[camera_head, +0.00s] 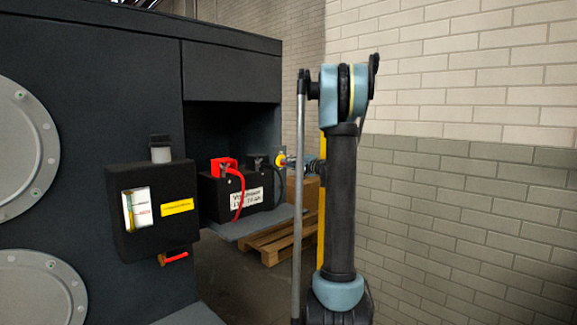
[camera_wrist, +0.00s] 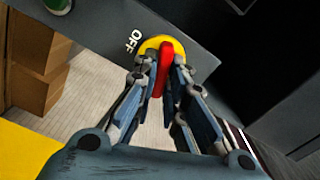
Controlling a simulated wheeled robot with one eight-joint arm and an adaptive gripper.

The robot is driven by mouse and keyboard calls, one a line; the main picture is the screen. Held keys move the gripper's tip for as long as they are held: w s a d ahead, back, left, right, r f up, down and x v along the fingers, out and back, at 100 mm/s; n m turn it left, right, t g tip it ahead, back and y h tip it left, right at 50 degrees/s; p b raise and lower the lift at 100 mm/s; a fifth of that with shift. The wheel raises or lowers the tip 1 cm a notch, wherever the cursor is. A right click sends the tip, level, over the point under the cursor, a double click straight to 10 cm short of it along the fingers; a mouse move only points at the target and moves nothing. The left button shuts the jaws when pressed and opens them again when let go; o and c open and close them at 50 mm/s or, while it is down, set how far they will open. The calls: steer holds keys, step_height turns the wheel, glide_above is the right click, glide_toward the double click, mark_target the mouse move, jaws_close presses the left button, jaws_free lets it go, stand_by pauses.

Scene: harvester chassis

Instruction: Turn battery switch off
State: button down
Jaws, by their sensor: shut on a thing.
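The battery switch has a red handle (camera_wrist: 165,62) on a yellow round base, with white "OFF" lettering on the dark panel to its left in the wrist view. The handle points along the gap between my fingers, towards my wrist. My gripper (camera_wrist: 163,88) is shut on the red handle, with one finger on each side of it. In the head view, the small yellow base (camera_head: 281,160) shows right of the battery. My gripper (camera_head: 295,162) meets it from the right, partly behind a grey pole-like part. The handle's angle is too small to tell there.
A black battery (camera_head: 212,196) with red and black terminal covers sits on a shelf in the chassis recess. A black box (camera_head: 122,225) with a lower red handle (camera_head: 176,257) is at left. A wooden pallet (camera_head: 275,243) and boxes stand behind; a brick wall is right.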

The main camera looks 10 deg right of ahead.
steer(key=shift+w+d+f+m, duration=0.1)
steer(key=shift+f+m, duration=0.05)
steer(key=shift+m, duration=1.75)
steer(key=c, duration=1.6)
jaws_free()
steer(key=shift+c, duration=0.2)
steer(key=v, duration=1.2)
steer(key=shift+f, duration=0.1)
